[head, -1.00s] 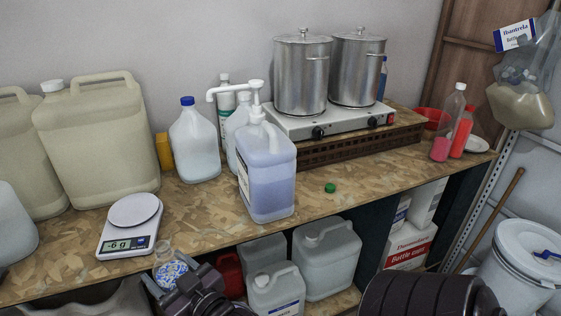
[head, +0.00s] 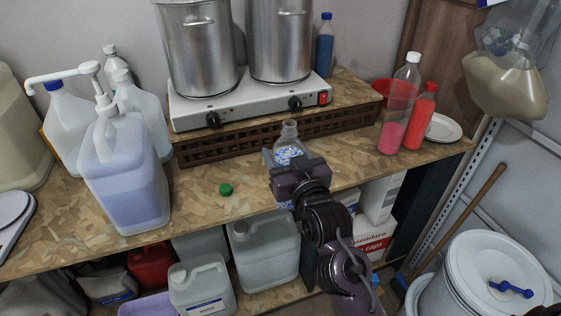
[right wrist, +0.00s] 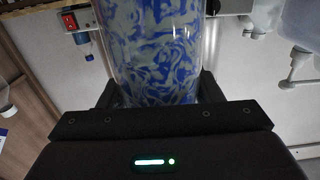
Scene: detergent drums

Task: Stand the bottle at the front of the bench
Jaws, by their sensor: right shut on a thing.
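The bottle (head: 289,151) is clear with an open neck and blue-and-white swirled contents. My right gripper (head: 284,168) is shut around it, and the bottle looks upright near the front edge of the bench (head: 80,235), in front of the hot plate's rack. The gripper hides much of its lower part, and I cannot tell whether its base touches the bench. In the right wrist view the bottle (right wrist: 155,50) fills the space between the two fingers (right wrist: 158,95). My left gripper is not in view.
A green cap (head: 225,189) lies left of the bottle. A blue pump jug (head: 130,185) stands further left. The hot plate (head: 250,103) with two steel pots is behind. A pink-filled bottle (head: 392,125) and a red bottle (head: 419,118) stand to the right.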

